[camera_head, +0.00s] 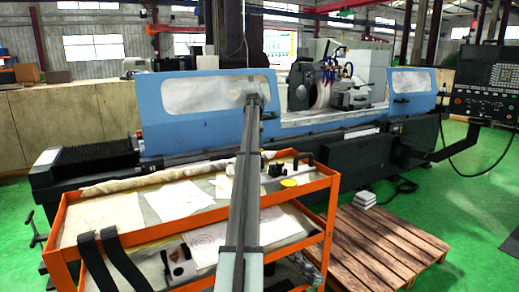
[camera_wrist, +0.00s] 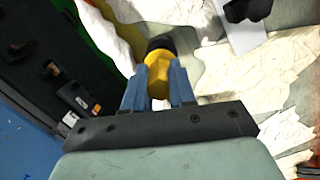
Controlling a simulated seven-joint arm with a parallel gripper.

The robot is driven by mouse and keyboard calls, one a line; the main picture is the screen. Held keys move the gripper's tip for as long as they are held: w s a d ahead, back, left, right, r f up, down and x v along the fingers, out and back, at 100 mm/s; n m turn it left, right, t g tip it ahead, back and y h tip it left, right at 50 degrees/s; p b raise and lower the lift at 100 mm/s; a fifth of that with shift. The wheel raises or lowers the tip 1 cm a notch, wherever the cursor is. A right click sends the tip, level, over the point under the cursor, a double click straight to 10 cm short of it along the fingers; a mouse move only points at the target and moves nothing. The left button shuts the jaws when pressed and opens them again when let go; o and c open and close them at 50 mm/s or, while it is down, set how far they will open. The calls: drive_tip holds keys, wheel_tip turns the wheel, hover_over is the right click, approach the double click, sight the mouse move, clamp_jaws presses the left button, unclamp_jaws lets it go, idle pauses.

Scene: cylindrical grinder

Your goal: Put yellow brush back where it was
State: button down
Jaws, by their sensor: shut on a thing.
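The yellow brush (camera_wrist: 158,75), with a dark round end, is between the two blue fingers of my gripper (camera_wrist: 158,88) in the wrist view. The fingers are shut on its yellow part. Pale crumpled sheets and cloth show below and beyond it; I cannot tell its height above them. In the head view my arm runs up the middle of the picture and hides the gripper. A small yellow round item (camera_head: 289,183) lies on the cart top right of the arm; I cannot tell what it is.
A wooden pallet (camera_head: 385,245) lies right of the cart, and a control panel (camera_head: 486,100) stands farther right.

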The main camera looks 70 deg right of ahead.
sight(260, 150)
drive_tip(key=shift+f, duration=1.55)
drive_tip(key=shift+f, duration=0.45)
drive_tip(key=c, duration=0.9)
unclamp_jaws()
drive_tip(key=shift+c, duration=0.2)
wheel_tip(260, 150, up, 13)
drive_tip(key=w, duration=0.1)
drive_tip(key=shift+w+a, duration=0.25)
drive_tip(key=shift+a, duration=0.05)
drive_tip(key=shift+f, duration=0.1)
